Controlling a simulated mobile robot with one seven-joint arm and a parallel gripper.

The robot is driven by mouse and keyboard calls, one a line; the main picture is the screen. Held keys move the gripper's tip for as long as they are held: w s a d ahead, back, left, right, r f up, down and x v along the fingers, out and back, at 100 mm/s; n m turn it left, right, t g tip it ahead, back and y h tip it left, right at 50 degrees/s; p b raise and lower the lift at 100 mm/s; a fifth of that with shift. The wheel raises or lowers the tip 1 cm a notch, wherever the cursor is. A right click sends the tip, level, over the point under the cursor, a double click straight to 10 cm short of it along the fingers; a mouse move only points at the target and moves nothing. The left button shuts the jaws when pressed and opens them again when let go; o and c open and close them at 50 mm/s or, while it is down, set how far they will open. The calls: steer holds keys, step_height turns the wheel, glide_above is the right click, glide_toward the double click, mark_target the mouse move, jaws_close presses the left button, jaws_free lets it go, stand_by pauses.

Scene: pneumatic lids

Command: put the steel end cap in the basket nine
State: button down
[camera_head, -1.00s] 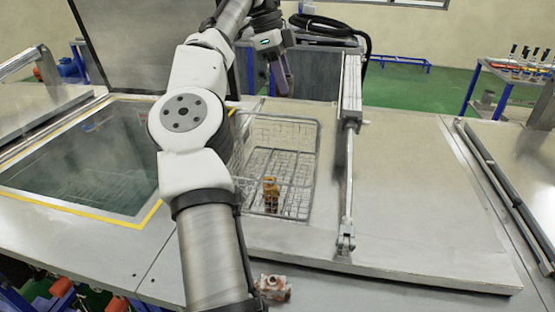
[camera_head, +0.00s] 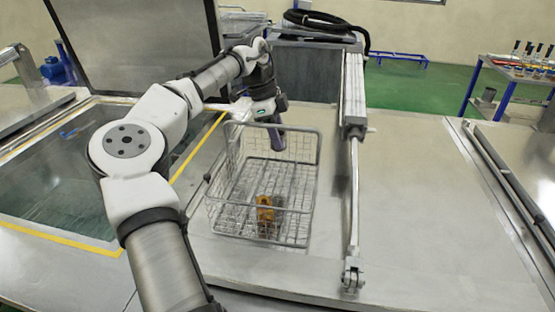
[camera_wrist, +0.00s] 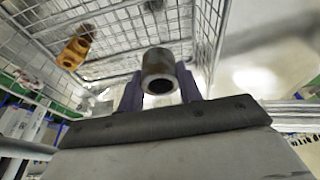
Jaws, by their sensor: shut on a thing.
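The steel end cap (camera_wrist: 158,72), a short grey hollow cylinder, sits between the two fingers of my gripper (camera_wrist: 158,92) in the wrist view. The fingers are shut on it, with its open end facing the camera. In the head view my gripper (camera_head: 276,140) hangs at the far part of a wire basket (camera_head: 316,165), near its back rim. The cap cannot be made out there. The wrist view shows the basket's mesh (camera_wrist: 115,22) around and beyond the cap. No number is readable on the basket.
A brass-coloured fitting (camera_head: 265,213) stands inside the basket near its front. An open tank with a yellow edge (camera_head: 62,237) lies to the left.

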step_height(320, 180, down, 8)
steer(key=shift+f+p, duration=0.15)
steer(key=shift+p, duration=0.7)
steer(key=c, duration=0.9)
jaws_free()
steer(key=shift+c, duration=0.2)
steer(key=b+v, duration=0.3)
steer(key=v, duration=0.9)
